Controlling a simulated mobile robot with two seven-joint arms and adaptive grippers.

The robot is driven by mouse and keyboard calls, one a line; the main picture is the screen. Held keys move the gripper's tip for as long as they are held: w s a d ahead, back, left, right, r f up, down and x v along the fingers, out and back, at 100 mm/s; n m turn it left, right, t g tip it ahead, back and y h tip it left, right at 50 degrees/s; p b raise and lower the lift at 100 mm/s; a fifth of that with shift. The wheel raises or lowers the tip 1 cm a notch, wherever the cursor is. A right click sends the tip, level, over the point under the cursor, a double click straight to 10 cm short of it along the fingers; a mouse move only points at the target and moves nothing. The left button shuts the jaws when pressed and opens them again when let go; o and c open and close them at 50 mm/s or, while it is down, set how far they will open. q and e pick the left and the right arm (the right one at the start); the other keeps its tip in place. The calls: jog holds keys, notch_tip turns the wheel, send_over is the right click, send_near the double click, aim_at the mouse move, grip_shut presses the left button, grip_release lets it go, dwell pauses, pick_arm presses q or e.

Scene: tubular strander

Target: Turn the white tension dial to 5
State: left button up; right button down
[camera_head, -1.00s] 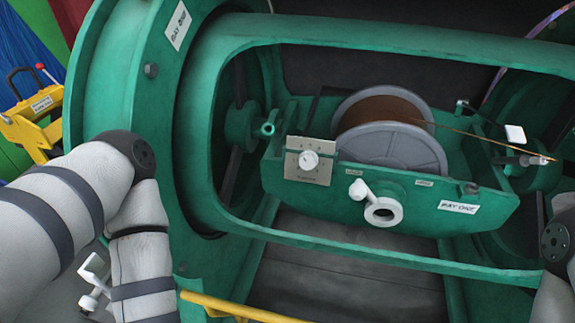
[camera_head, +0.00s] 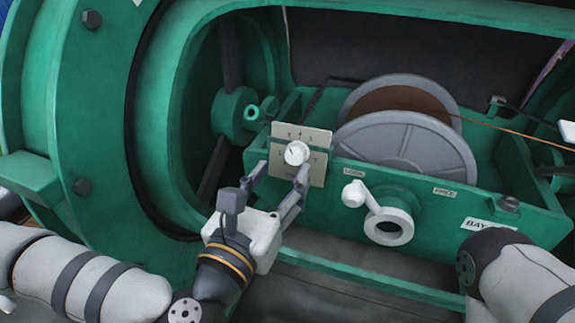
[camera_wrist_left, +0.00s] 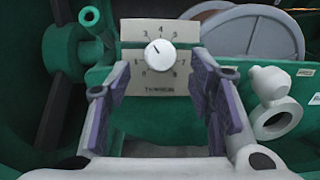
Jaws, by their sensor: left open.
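The white tension dial (camera_head: 297,153) is a round knob on a beige plate (camera_head: 318,137) fixed to the green cradle. In the left wrist view the dial (camera_wrist_left: 160,53) has numbers around it, and its dark mark points up and left, towards the 3. My left gripper (camera_head: 279,172) is open and empty in front of the plate. In the left wrist view its fingers (camera_wrist_left: 150,80) stand wide apart, lower than the dial and to either side; I see no contact with it. My right gripper is out of view.
Right of the plate, a white crank handle (camera_head: 388,226) sticks out from the cradle front. A grey spool (camera_head: 405,150) with brown wire sits in the cradle. The green frame (camera_head: 150,130) surrounds the opening on the left, with a lower rail beneath the cradle.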

aim_at(294, 157)
pick_arm(q)
jog(key=x, duration=0.4)
jog(key=shift+w+d, duration=0.1)
grip_shut()
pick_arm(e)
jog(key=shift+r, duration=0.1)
pick_arm(q)
jog(key=shift+m, duration=0.3)
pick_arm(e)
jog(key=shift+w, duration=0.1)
